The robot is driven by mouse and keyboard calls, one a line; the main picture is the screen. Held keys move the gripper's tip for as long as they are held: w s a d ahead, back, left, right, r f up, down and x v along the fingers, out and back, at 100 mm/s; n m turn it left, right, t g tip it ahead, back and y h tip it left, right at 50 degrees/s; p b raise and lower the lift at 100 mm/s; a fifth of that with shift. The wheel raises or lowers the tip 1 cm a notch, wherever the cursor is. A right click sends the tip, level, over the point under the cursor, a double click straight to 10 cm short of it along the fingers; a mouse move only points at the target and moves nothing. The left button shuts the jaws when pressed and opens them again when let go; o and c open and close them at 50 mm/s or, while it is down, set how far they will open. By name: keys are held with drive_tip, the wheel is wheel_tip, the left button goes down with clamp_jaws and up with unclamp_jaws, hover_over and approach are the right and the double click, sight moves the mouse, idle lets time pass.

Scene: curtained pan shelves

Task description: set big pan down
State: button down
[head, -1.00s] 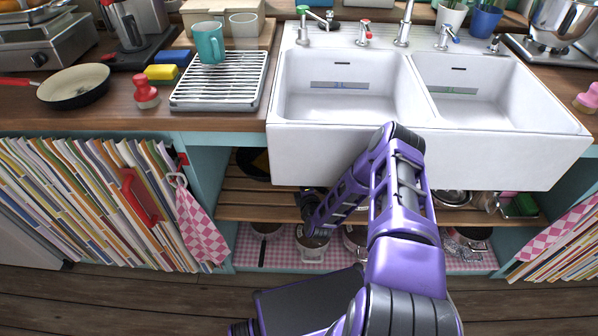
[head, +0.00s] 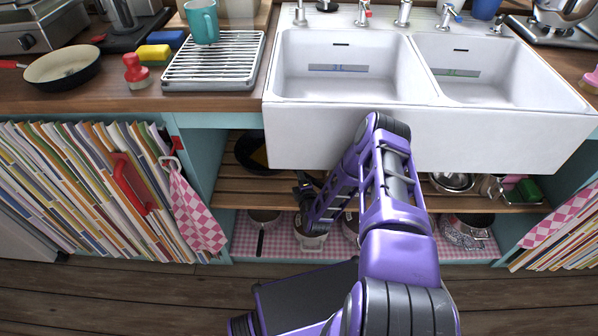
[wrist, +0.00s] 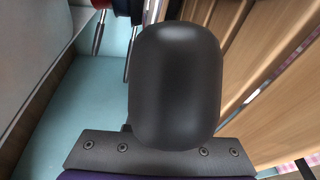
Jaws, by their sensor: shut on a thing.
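The grip itself is too small and dark to make out. I cannot tell whether the pan touches the slats. In the wrist view a dark rounded housing fills the middle and hides the fingertips and pan.
The white double sink (head: 400,140) overhangs the shelf. Several pots, including a white one (head: 311,240), stand on the checked lower shelf. Metal bowls (head: 453,181) sit at the right of the upper shelf. A checked towel (head: 195,215) hangs at the left opening.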

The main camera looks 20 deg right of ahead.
drive_tip(key=shift+w+f, duration=0.1)
drive_tip(key=shift+f, duration=0.15)
idle(0.4)
drive_tip(key=shift+f, duration=0.85)
drive_tip(key=c, duration=0.7)
unclamp_jaws()
drive_tip(key=shift+f, duration=0.2)
drive_tip(key=shift+r, duration=0.1)
drive_tip(key=c, duration=0.4)
drive_tip(key=shift+s, duration=0.25)
